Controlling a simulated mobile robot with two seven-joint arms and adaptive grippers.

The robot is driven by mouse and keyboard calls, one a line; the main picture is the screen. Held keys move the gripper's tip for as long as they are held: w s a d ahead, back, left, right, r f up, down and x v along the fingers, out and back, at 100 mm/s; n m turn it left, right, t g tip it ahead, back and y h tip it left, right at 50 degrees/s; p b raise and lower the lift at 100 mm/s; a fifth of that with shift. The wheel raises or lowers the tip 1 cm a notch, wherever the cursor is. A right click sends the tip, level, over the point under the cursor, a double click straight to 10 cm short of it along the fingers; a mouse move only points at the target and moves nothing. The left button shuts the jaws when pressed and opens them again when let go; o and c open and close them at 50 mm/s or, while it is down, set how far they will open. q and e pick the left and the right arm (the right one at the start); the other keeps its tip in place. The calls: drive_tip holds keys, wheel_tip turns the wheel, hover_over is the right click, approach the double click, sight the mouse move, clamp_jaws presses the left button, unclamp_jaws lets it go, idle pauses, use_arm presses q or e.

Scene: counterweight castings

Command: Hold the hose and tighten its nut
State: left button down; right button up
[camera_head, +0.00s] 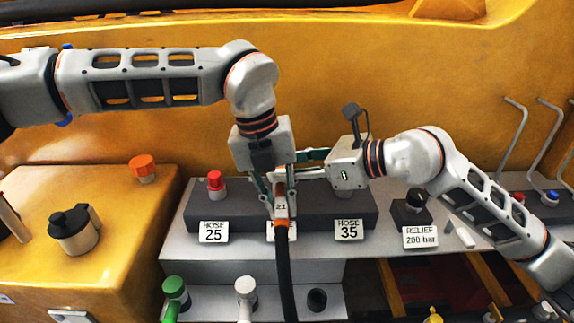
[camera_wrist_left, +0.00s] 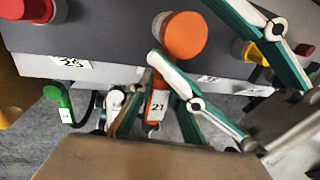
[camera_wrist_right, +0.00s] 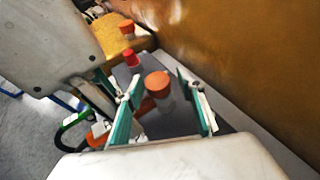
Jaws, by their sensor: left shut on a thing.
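The black hose (camera_head: 284,265) rises to an orange end piece with a numbered tag (camera_head: 281,207). My left gripper (camera_head: 280,195) points down and is shut on this end piece, which also shows in the left wrist view (camera_wrist_left: 158,103). A round orange nut (camera_wrist_left: 184,37) is by the block's front, beyond the hose end. In the right wrist view the nut (camera_wrist_right: 157,84) lies between the parted fingers of my right gripper (camera_wrist_right: 158,78), with a gap on each side. In the head view my left gripper hides the nut.
The grey block carries plates HOSE 25 (camera_head: 213,232) and HOSE 35 (camera_head: 348,230) and a red cap (camera_head: 215,184). A black RELIEF knob (camera_head: 415,202) stands right. Green (camera_head: 175,292) and white (camera_head: 245,290) hose ends stand in front. A yellow wall rises behind.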

drive_tip(key=shift+s+a+r, duration=0.15)
drive_tip(key=shift+s+a, duration=0.05)
drive_tip(key=shift+s, duration=0.1)
drive_tip(key=shift+d, duration=0.1)
drive_tip(key=v, duration=0.7)
drive_tip(key=shift+d, duration=0.45)
drive_tip(key=w+d+r+n+g+h, duration=0.1)
drive_tip(key=w+r+n+g+h, duration=0.2)
drive_tip(key=r+n+g, duration=0.25)
drive_tip(key=shift+m, duration=0.45)
drive_tip(key=x, duration=1.1)
drive_tip(key=shift+w+a, duration=0.15)
drive_tip(key=shift+a, duration=0.1)
